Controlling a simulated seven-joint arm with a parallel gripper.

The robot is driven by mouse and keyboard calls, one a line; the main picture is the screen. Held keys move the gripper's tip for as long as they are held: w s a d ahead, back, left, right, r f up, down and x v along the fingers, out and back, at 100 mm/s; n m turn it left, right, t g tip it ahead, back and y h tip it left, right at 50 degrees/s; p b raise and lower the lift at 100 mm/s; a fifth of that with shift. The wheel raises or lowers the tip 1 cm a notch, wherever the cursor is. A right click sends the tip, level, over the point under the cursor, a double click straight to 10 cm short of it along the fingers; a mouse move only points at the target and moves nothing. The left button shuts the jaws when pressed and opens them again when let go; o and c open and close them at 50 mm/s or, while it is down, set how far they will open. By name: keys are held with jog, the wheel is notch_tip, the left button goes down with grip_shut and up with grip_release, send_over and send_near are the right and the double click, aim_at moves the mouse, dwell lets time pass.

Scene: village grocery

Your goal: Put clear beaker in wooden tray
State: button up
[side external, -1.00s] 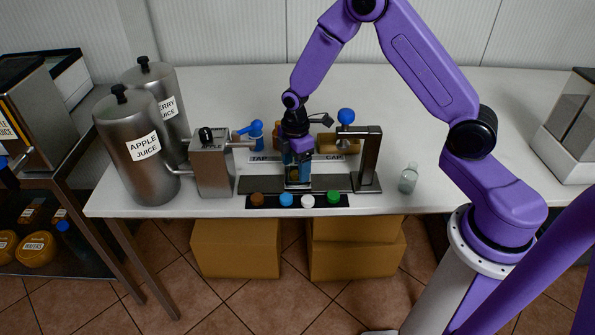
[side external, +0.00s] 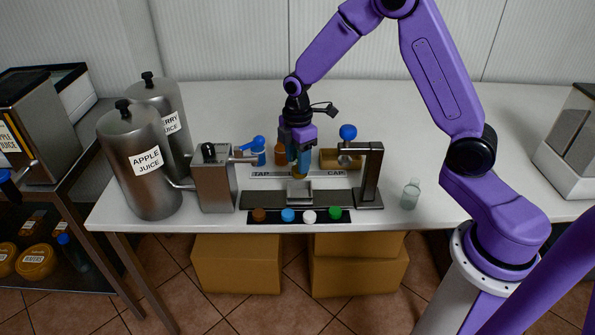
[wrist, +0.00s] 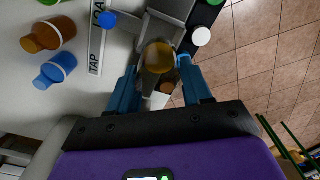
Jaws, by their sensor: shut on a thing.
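My gripper (side external: 297,171) is shut on an amber-coloured vessel (wrist: 159,56). It holds it above and a little behind the metal carriage (side external: 299,194), which stands empty. The vessel's round amber end shows between the blue fingers in the wrist view; I cannot tell whether it is clear with amber contents. A small clear bottle-like container (side external: 410,196) stands upright at the table's right front, apart from my gripper.
A metal post (side external: 371,178) with a blue-knobbed lever (side external: 348,132) stands right. The juice dispenser (side external: 213,180) is left. Several caps lie on a black strip (side external: 272,216) in front. The table's back is clear.

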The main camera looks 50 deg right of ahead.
notch_tip(320, 180, up, 2)
jog(key=shift+w+d+r, duration=0.1)
jog(key=w+d+f+m, duration=0.2)
jog(key=d+m, duration=0.1)
jog(key=d, duration=0.7)
jog(key=w+d+f+m, duration=0.1)
jog(key=w+d+m, duration=0.2)
jog(key=d, duration=0.6)
jog(key=shift+s+d+f, duration=0.1)
jog(key=shift+s+f, duration=0.05)
jog(key=shift+f, duration=3.45)
jog(key=shift+f, duration=0.45)
jog(key=o, duration=1.4)
